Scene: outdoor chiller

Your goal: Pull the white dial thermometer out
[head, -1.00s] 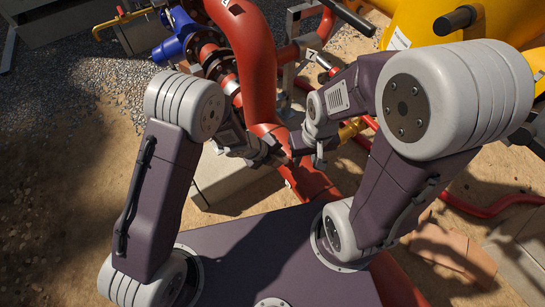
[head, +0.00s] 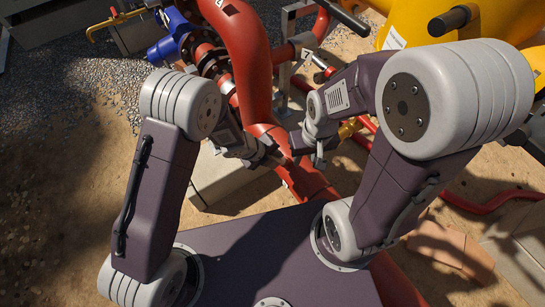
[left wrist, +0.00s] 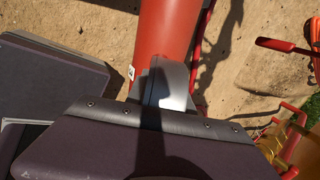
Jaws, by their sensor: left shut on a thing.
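My left gripper (head: 274,158) is shut near the upper side of the thick red pipe (head: 243,45), where the pipe bends down towards my base. I take what it grips to be the white dial thermometer, but its dial is hidden and I cannot make it out in either view. In the left wrist view a grey finger of the left gripper (left wrist: 168,85) lies across the red pipe (left wrist: 166,30). My right gripper (head: 320,153) hangs close to the right of the left one. Its jaws are too small to read.
A blue valve part (head: 170,50) is at the upper left of the pipe. A yellow tank (head: 420,20) stands at the upper right. A pale block (head: 215,180) lies below the left gripper. Thin red pipes (head: 490,207) run along the sandy ground at the right.

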